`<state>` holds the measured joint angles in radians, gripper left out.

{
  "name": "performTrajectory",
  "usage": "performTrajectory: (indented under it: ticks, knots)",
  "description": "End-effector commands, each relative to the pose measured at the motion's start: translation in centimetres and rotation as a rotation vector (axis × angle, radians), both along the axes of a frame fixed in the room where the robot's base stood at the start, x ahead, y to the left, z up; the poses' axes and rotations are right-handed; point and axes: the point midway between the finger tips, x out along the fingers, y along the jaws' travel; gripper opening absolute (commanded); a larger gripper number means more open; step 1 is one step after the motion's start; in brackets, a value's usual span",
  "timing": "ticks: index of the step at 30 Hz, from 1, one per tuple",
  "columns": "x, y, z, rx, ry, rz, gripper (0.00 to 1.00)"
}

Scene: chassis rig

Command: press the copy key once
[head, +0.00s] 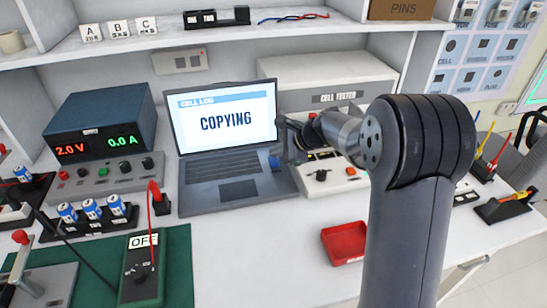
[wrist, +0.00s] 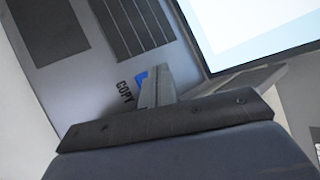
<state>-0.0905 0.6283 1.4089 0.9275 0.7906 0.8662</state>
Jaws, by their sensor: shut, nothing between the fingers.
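The laptop (head: 222,132) stands open on the bench, its screen reading "COPYING" under a "CELL LOG" header. The blue copy key (head: 274,162) is at the right edge of the laptop's keyboard deck. In the wrist view a part of the blue key (wrist: 141,77) shows beside the printed word COPY, the rest hidden by my fingers. My gripper (head: 283,145) is shut and empty, reaching in from the right over the key. In the wrist view its fingertips (wrist: 158,76) overlap the key. I cannot tell whether they touch it.
A cell tester (head: 325,172) stands just right of the laptop, close to my gripper. A power supply (head: 97,122) reading 2.0 V and 0.0 A stands to the left. A red tray (head: 343,243) lies in front. The white bench between tray and green mat is clear.

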Motion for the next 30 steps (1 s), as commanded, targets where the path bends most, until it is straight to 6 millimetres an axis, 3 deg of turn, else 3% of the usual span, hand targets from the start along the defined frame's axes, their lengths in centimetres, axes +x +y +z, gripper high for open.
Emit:
performTrajectory:
  ticks: [14,30]
  knots:
    - [0.0,0.0,0.8,0.0,-0.001,-0.001,0.0]
    - [0.0,0.0,5.6,0.0,-0.001,-0.001,0.0]
